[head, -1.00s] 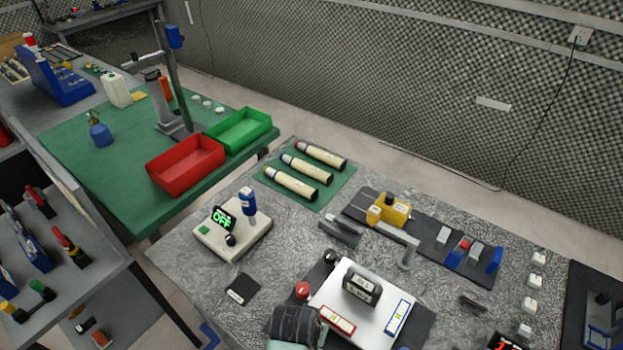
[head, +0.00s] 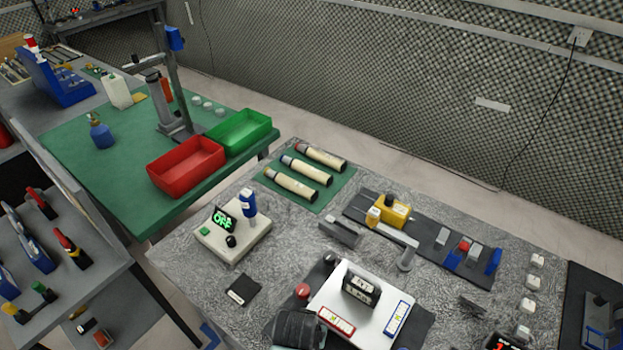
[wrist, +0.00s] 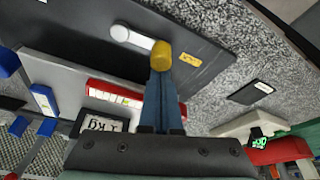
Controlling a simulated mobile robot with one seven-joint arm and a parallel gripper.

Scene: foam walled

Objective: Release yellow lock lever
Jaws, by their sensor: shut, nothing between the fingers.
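The yellow lock lever shows in the wrist view as a white bar (wrist: 131,39) ending in a rounded yellow knob (wrist: 161,54), on a dark base plate (wrist: 75,30). My gripper (wrist: 161,72) has its blue fingers together, with the tips right at the knob. They overlap its lower edge in the picture; I cannot tell whether they touch it. Nothing is held between them. In the head view, my dark gripper body (head: 297,328) is at the bottom edge, beside the white plate (head: 335,300). The fingers and the lever are hidden there.
The white plate carries a dark weight block (head: 361,290), a red-framed label (head: 336,321) and a blue-framed label (head: 397,317). A red knob (head: 302,291) stands close to my gripper. A black card (head: 243,290) lies to the left, with bare tabletop around it.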

